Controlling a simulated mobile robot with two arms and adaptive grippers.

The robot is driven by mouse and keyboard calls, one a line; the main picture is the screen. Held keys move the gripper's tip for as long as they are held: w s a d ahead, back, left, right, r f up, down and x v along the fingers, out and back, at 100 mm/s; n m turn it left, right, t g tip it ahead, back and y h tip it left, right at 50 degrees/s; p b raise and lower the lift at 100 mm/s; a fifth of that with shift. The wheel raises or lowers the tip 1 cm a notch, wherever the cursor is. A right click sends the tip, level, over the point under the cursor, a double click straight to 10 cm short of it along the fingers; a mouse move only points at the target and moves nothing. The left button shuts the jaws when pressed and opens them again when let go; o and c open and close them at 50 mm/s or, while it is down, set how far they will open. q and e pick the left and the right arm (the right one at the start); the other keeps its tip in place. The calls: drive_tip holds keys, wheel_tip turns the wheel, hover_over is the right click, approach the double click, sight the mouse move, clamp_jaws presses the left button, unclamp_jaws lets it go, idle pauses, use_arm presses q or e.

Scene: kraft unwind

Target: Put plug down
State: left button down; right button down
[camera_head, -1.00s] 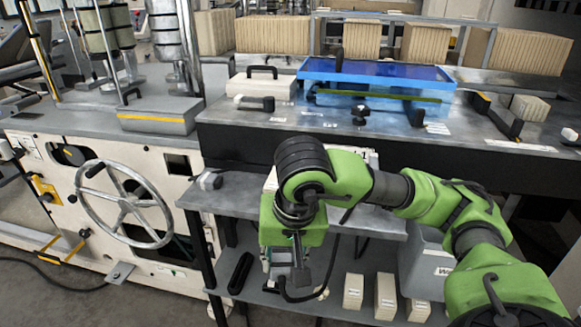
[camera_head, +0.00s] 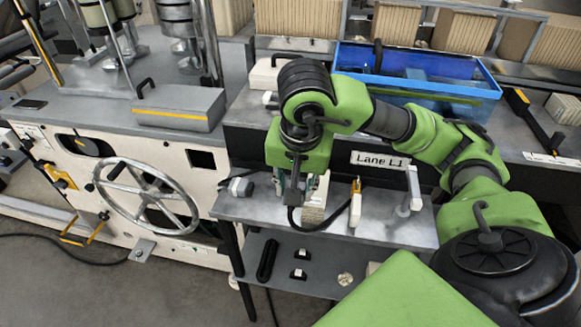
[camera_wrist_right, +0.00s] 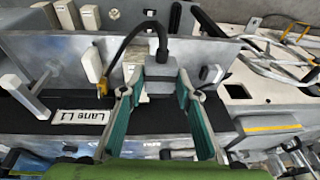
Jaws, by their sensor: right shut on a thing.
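A black cable (camera_wrist_right: 128,42) loops over the plug and off to one side. In the head view the plug is mostly hidden by the gripper, and I cannot tell whether it touches the shelf. My left gripper is not in view.
A beige block (camera_head: 316,203) stands close beside the gripper. The lower shelf (camera_head: 310,256) holds small items.

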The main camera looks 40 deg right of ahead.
drive_tip(key=w+f+p, duration=0.1)
drive_tip(key=w+f, duration=0.1)
drive_tip(key=w, duration=0.1)
drive_tip(key=w+d+f+p, duration=0.1)
drive_tip(key=w+f, duration=0.1)
drive_tip(key=w, duration=0.1)
drive_tip(key=w+d+f+p, duration=0.1)
drive_tip(key=w+f, duration=0.2)
drive_tip(key=shift+w+d+f, duration=0.1)
drive_tip(key=shift+w+d, duration=0.05)
drive_tip(key=shift+w, duration=0.2)
drive_tip(key=shift+w+d+f, duration=0.15)
drive_tip(key=shift+w+f, duration=0.15)
drive_tip(key=shift+f, duration=0.2)
drive_tip(key=p+x, duration=0.2)
drive_tip(key=x, duration=0.1)
drive_tip(key=shift+f, duration=0.45)
